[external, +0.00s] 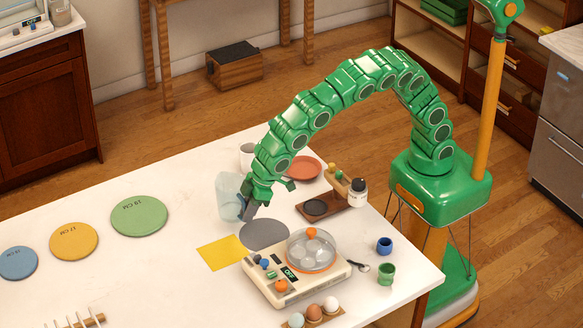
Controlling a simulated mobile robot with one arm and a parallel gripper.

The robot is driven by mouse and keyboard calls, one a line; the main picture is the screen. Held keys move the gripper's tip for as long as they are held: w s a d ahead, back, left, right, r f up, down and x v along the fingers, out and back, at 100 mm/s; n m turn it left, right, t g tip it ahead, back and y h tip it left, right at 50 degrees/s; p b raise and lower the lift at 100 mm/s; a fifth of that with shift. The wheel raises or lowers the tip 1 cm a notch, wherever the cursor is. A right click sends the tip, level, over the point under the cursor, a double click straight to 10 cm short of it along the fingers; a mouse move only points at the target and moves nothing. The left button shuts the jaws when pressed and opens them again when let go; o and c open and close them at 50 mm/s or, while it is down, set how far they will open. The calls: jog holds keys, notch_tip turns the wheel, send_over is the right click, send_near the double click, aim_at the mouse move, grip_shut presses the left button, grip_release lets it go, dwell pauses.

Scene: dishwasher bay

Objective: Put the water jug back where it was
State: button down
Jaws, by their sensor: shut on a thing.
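The water jug (228,197) is a pale, translucent blue vessel near the middle of the white table. It looks roughly upright. My gripper (246,208) is at the jug's right side, with its dark fingertips low against it, and is shut on it. The gripper hides part of the jug's right side. I cannot tell whether the jug's base touches the table. A grey round mat (265,235) and a yellow square mat (222,252) lie just in front of the jug.
A white mug (247,154) stands behind the jug, and a red plate (303,168) lies behind right. An egg cooker (270,283), a wooden tray (310,209), small cups and eggs crowd the right. Round plates (139,216) lie left; the table between them and the jug is clear.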

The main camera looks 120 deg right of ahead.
jog(key=shift+w+f, duration=0.3)
jog(key=shift+f, duration=1.6)
jog(key=shift+f, duration=0.1)
jog(key=c, duration=1.1)
grip_release()
jog(key=shift+s+r, duration=0.1)
jog(key=shift+r, duration=0.1)
jog(key=v, duration=1.1)
jog(key=shift+s+a+r, duration=0.1)
jog(key=shift+s+r, duration=0.05)
jog(key=shift+r, duration=0.25)
